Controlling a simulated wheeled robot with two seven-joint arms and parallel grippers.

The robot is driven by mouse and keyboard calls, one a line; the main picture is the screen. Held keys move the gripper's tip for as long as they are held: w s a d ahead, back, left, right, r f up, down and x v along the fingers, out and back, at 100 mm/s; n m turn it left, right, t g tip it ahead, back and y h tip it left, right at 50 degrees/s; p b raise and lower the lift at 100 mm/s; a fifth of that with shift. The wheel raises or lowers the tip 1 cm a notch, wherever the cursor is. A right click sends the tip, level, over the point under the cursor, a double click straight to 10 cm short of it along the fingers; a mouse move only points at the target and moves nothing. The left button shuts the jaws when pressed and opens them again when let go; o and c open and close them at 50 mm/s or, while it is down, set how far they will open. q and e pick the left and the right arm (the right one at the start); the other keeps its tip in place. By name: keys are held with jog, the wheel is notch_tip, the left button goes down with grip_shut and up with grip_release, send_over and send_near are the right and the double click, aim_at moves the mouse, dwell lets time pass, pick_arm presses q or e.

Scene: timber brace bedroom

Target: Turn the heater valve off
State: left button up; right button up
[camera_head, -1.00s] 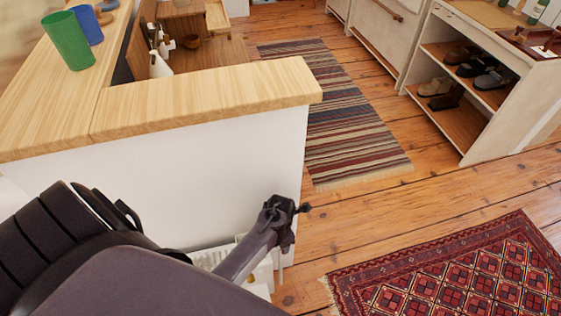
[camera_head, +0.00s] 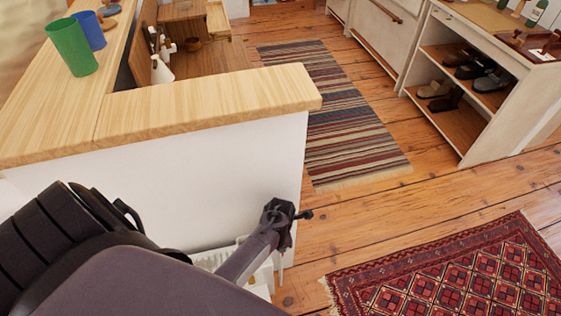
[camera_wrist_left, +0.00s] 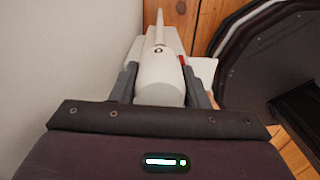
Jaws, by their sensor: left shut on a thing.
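The white heater (camera_head: 211,258) stands low against the white wall in the head view, mostly hidden behind my left arm. The heater valve's rounded white knob (camera_wrist_left: 159,80) fills the middle of the left wrist view, with a white pipe beyond it. My left gripper (camera_wrist_left: 160,93) has one dark finger on each side of the knob and is shut on it. In the head view the left gripper (camera_head: 284,215) is beside the white wall's end, and the knob is hidden there. A small red mark (camera_wrist_left: 182,61) shows beside the knob. My right gripper is not in view.
A wooden counter (camera_head: 215,100) tops the white wall (camera_head: 200,170) above the left gripper. Green (camera_head: 71,47) and blue (camera_head: 90,30) cups stand on it. A patterned red rug (camera_head: 450,280) and a striped rug (camera_head: 350,120) lie on the floor. A shoe shelf (camera_head: 470,130) stands at right.

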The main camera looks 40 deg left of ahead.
pick_arm(q)
jog(key=m+p, duration=0.2)
jog(key=m, duration=0.1)
jog(key=shift+m, duration=0.4)
jog(key=shift+m+p, duration=0.3)
jog(key=shift+m, duration=0.5)
jog(key=o, duration=1)
jog(key=shift+c, duration=0.2)
notch_tip(320, 180, up, 8)
jog(key=shift+f+p, duration=0.15)
jog(key=shift+p, duration=0.75)
